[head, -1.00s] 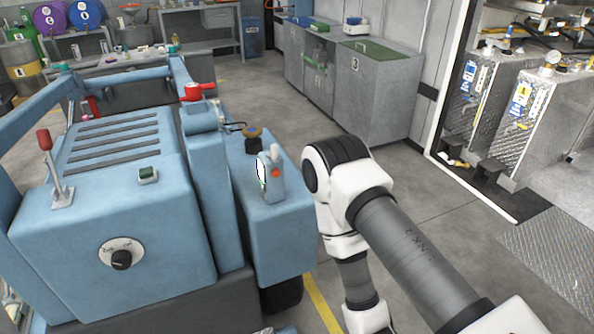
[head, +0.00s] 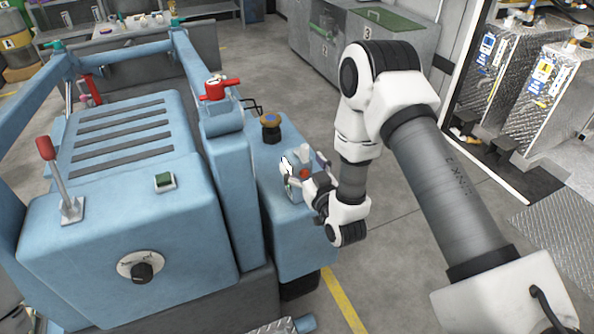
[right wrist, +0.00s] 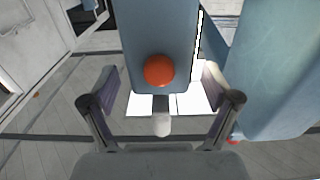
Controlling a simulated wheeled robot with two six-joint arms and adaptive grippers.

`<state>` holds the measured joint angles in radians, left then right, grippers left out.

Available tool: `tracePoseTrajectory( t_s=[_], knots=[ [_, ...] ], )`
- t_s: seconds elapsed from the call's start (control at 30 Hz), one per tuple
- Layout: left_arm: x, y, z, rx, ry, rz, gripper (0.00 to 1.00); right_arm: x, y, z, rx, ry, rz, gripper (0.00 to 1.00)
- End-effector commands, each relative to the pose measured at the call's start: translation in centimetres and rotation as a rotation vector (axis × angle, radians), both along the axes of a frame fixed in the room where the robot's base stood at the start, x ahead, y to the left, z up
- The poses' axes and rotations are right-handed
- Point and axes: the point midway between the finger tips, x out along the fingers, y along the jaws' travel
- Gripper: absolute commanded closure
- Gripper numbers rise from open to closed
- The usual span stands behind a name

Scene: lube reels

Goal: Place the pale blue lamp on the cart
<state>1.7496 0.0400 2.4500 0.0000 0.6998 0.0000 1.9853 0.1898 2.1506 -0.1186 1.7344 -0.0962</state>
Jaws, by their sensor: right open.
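The pale blue lamp (head: 297,168), with an orange button and a white lens face, stands on the side box of the blue machine in the head view. In the right wrist view the lamp (right wrist: 160,35) is large, with its orange button facing the camera. My right gripper (head: 306,178) is at the lamp, its fingers apart. In the right wrist view the right gripper (right wrist: 160,78) shows one finger on each side of the lamp, with gaps between. The hand hides part of the lamp in the head view. I cannot identify a separate cart. My left gripper is not in view.
The blue machine (head: 125,215) has a red-knobbed lever (head: 55,175), a red valve handle (head: 220,88) and a dark-brown knob (head: 270,125) close to the lamp. Grey bins (head: 345,35) stand behind. Metal tanks (head: 535,95) stand at right. Grey floor is open between.

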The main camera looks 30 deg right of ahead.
Motion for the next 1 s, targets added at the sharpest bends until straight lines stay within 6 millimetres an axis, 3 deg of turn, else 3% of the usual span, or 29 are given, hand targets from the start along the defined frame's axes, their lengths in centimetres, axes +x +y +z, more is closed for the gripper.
tracePoseTrajectory(
  t_s=[0.03, 0.13, 0.37, 0.6, 1.0],
  knots=[
    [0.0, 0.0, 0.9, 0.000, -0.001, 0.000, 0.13, 0.9, 0.0, 0.4, -0.001, -0.002, 0.000, 0.12],
    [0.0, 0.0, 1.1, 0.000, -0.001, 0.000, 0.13, 2.3, -0.1, 0.2, -0.001, -0.001, 0.000, 0.12],
    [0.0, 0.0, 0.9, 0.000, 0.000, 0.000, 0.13, 2.6, -0.1, -0.1, 0.000, 0.002, 0.000, 0.12],
    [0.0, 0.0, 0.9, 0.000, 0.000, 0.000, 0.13, 2.5, -0.1, -0.1, 0.000, 0.002, 0.000, 0.97],
    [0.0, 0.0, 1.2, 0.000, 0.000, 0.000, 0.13, 2.8, -0.1, 0.4, 0.000, 0.000, 0.000, 1.00]
  ],
)
